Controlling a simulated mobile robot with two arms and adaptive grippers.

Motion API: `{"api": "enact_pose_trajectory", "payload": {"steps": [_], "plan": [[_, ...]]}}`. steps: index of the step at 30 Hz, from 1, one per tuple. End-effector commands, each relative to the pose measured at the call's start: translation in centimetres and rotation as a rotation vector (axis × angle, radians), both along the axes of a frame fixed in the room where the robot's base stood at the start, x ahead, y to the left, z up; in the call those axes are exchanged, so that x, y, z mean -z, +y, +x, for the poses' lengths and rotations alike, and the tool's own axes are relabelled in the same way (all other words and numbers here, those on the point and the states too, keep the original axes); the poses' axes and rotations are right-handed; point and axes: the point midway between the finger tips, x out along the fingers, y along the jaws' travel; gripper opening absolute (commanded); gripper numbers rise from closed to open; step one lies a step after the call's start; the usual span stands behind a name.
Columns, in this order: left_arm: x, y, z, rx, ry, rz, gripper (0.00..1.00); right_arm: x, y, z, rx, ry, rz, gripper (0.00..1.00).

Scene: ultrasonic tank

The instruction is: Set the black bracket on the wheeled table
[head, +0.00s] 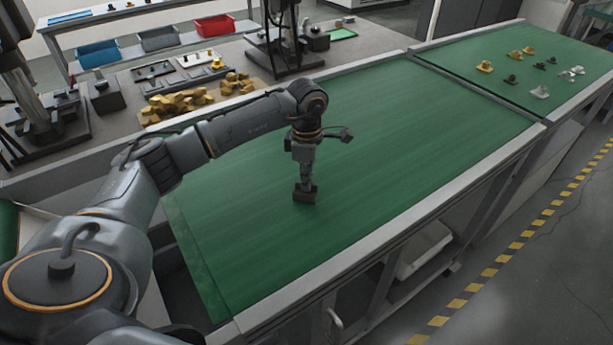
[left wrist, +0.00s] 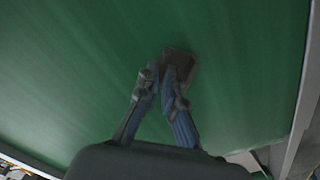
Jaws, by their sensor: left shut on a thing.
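The black bracket (head: 305,196) is a small dark block at the lower end of my left gripper (head: 306,184), over the near green-topped table (head: 400,130). In the left wrist view, my left gripper (left wrist: 167,76) is shut on the bracket (left wrist: 182,62), which looks dark brown against the green top (left wrist: 80,70). The gripper points down. I cannot tell whether the bracket touches the green surface or hangs just above it. No wheels show clearly under this table. My right gripper is not in view.
The green top around the bracket is clear. A second green table (head: 470,75) at the right holds several small yellow, black and silver parts. A bench at the back left carries brass-coloured pieces (head: 175,104) and a dark stand (head: 280,45). A red bin (head: 214,26) stands behind.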

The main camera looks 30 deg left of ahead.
Motion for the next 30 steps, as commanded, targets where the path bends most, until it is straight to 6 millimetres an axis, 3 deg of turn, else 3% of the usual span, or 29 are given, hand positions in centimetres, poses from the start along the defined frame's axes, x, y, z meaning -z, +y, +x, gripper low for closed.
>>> {"api": "enact_pose_trajectory", "payload": {"steps": [5,9,22,30], "plan": [[0.3,0.0,0.0,0.000,-0.001,-0.001,0.00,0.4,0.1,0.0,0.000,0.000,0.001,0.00],[0.2,0.0,0.0,0.000,0.000,0.000,0.29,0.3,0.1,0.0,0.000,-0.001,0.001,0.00],[-0.6,0.0,0.1,0.000,-0.004,-0.001,0.29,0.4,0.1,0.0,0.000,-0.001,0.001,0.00],[-5.9,0.0,0.2,0.000,-0.008,-0.001,0.29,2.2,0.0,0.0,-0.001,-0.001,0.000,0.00]]}}
